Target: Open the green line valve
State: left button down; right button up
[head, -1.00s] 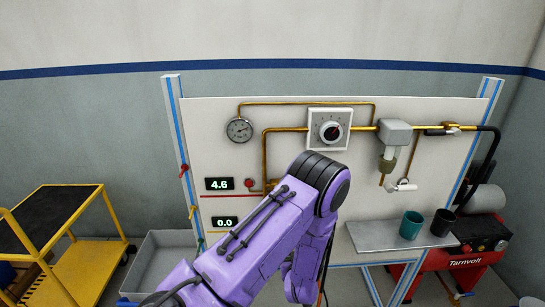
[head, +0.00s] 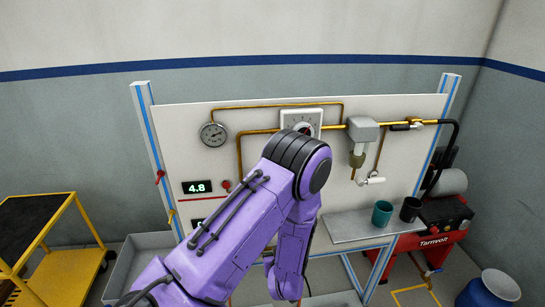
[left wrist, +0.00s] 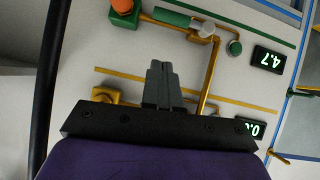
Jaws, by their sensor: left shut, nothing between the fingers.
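In the left wrist view, a green fitting (left wrist: 125,15) with an orange knob (left wrist: 122,4) sits at the top edge on the panel, partly cut off. My right gripper is in neither view.
A yellow fitting (left wrist: 105,95) and brass pipe (left wrist: 208,80) lie close to my fingers. The panel (head: 180,130) carries a gauge (head: 213,134), dial (head: 300,122) and readout (head: 197,187). Two cups, a teal one (head: 381,213) and a dark one (head: 410,209), stand on a shelf (head: 345,228).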

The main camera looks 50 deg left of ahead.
pick_arm(q)
jog(key=v, duration=0.6)
jog(key=shift+d, duration=0.2)
jog(key=shift+w, duration=0.2)
jog(key=s+d+f+m+g+h, duration=0.1)
jog(key=s+d+f+m+h, duration=0.1)
jog(key=s+f, duration=0.5)
jog(key=s+d+f+m+g+h, duration=0.2)
jog(key=s+d+f, duration=0.4)
jog(key=s, duration=0.4)
jog(key=shift+s+f+m+h, duration=0.35)
jog(key=shift+f+m+h, duration=0.45)
jog(key=shift+f+h, duration=0.1)
